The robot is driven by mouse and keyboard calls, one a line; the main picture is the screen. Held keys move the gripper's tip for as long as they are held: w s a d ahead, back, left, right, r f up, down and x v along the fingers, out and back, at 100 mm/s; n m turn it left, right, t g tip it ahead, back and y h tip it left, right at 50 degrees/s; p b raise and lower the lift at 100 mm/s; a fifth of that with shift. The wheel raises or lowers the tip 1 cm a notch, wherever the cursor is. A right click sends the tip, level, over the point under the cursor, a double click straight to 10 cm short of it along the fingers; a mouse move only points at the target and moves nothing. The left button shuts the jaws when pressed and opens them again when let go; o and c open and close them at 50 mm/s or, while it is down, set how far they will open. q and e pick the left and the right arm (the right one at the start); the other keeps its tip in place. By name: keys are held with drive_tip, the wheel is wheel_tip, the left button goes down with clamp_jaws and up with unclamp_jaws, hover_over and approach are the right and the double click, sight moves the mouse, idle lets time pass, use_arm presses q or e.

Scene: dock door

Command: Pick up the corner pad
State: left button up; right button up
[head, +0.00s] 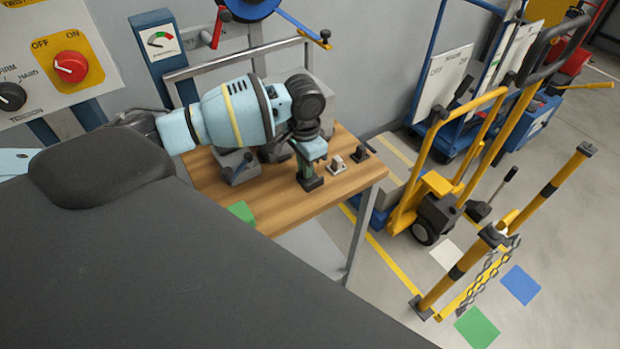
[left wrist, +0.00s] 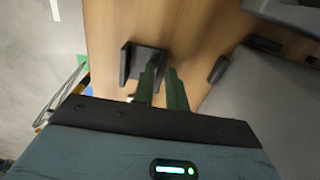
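A dark, L-shaped corner pad (head: 311,183) rests on the wooden bench top (head: 345,190). It also shows in the left wrist view (left wrist: 128,63), with one upright wall and a flat part. My left gripper (head: 309,168) points down directly at the pad, its green fingers low over it. In the left wrist view the left gripper (left wrist: 162,75) has a narrow gap between its fingers; the left finger overlaps the pad in the picture. Contact between fingers and pad cannot be made out. My right gripper is not in view.
Two small clamp-like parts (head: 337,163) (head: 360,152) stand on the bench right of the gripper. A grey block with a dark handle (head: 238,167) stands left.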

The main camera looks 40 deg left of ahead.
use_arm(q)
clamp_jaws()
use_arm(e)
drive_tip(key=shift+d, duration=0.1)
use_arm(q)
drive_tip(key=shift+r, duration=0.1)
